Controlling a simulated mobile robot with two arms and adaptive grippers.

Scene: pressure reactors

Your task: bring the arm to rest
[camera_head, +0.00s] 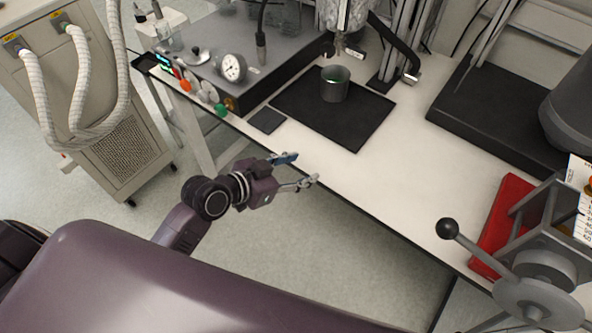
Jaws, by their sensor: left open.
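My left gripper (301,170) is open and empty. It is near the front edge of the white bench (395,190), and its fingers point toward the bench top. My left arm comes in from the lower left, bent, with the wrist in front of the bench edge. My right gripper is not in view.
A metal cup (335,84) stands on a black mat (362,122) beyond the gripper. A grey control unit with a gauge (232,67) is at the back left. A lever with a black knob (447,229) and a red base (503,212) stand at the right. Hoses (85,80) hang left.

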